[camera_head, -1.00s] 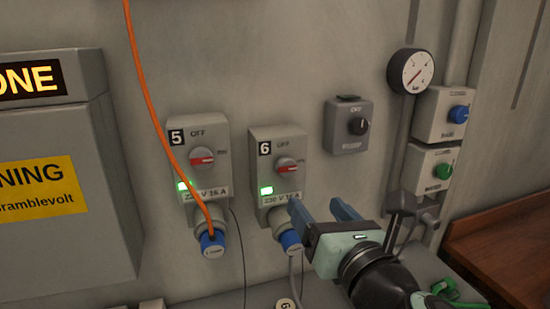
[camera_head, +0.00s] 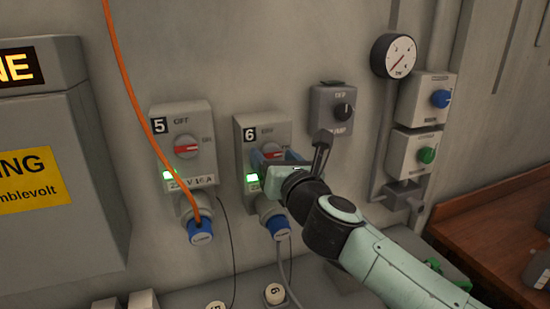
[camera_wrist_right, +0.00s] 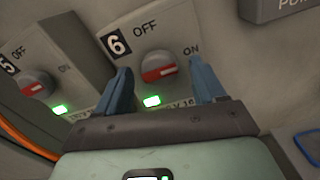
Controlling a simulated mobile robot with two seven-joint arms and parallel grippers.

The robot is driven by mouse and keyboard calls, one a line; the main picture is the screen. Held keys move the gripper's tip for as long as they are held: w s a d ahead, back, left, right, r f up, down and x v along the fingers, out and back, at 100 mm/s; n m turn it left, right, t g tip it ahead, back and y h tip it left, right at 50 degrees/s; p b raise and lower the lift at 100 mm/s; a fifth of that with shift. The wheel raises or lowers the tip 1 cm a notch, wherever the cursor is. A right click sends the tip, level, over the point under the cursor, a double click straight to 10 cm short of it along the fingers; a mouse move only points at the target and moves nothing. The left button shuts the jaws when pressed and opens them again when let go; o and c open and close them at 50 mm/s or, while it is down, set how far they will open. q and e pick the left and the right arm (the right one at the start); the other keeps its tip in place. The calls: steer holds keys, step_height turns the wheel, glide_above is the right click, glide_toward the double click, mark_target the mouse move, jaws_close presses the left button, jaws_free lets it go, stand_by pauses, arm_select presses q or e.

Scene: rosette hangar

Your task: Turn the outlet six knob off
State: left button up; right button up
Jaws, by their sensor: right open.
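The outlet six box (camera_head: 243,150) is on the wall, marked 6, and shows in the right wrist view as well (camera_wrist_right: 128,22). Its red-barred knob (camera_wrist_right: 158,68) has the bar lying roughly sideways, toward the ON side, and the green lamp (camera_wrist_right: 151,101) below is lit. In the head view my gripper partly hides the knob. My right gripper (camera_head: 277,158) is open in front of the box. In the wrist view its two blue fingers (camera_wrist_right: 160,72) stand left and right of the knob, apart from it, with nothing between them gripped. My left gripper is not in view.
Outlet five (camera_head: 182,120), with a similar knob and lit lamp, is just left, with an orange cable (camera_head: 132,85) hanging across it. A blue plug (camera_head: 277,226) sits under outlet six. A grey switch box (camera_head: 325,98) and a gauge (camera_head: 393,56) are to the right.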

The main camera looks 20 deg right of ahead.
steer(key=c, duration=1.1)
steer(key=shift+o, duration=0.2)
steer(key=shift+n, duration=0.3)
steer(key=n+p, duration=0.2)
steer(key=n, duration=0.1)
steer(key=shift+n, duration=0.3)
steer(key=n+p, duration=0.1)
steer(key=n, duration=0.3)
steer(key=shift+p, duration=0.35)
steer(key=n+p, duration=0.1)
steer(key=n, duration=0.4)
steer(key=shift+d+r+p, duration=0.1)
steer(key=shift+p, duration=0.3)
steer(key=n+p, duration=0.1)
steer(key=n, duration=0.3)
steer(key=shift+n+p, duration=0.3)
steer(key=shift+n, duration=0.1)
